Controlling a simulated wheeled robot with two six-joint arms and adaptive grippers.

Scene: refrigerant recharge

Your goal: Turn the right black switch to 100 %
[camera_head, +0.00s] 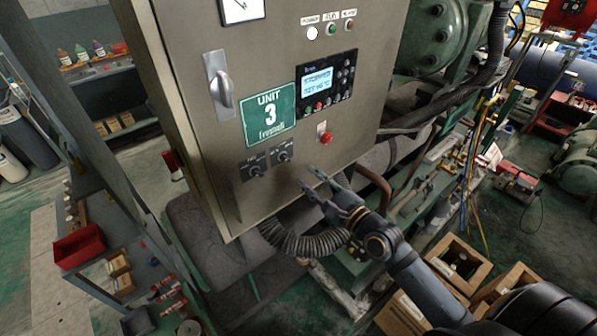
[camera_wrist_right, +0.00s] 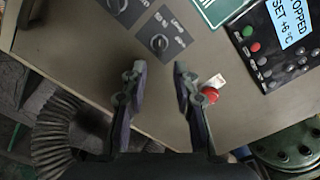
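The right black switch (camera_head: 283,156) is a small black knob on a dark square plate, low on the front of the grey cabinet. In the right wrist view the same switch (camera_wrist_right: 159,42) lies just beyond my fingertips. The left black switch (camera_head: 256,170) sits beside it, and also shows near the top edge of the wrist view (camera_wrist_right: 119,5). My right gripper (camera_head: 308,177) is in front of the cabinet, below and right of the right switch. Its two fingers (camera_wrist_right: 158,72) are spread with nothing between them. The exact knob settings are too small to read. My left gripper is not in view.
A red button (camera_head: 325,137) sticks out right of the switches. The "UNIT 3" sign (camera_head: 269,115) and a control panel with a lit display (camera_head: 318,82) are above. A large handle (camera_head: 220,86) projects at left. A corrugated hose (camera_head: 305,243) runs under the cabinet.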

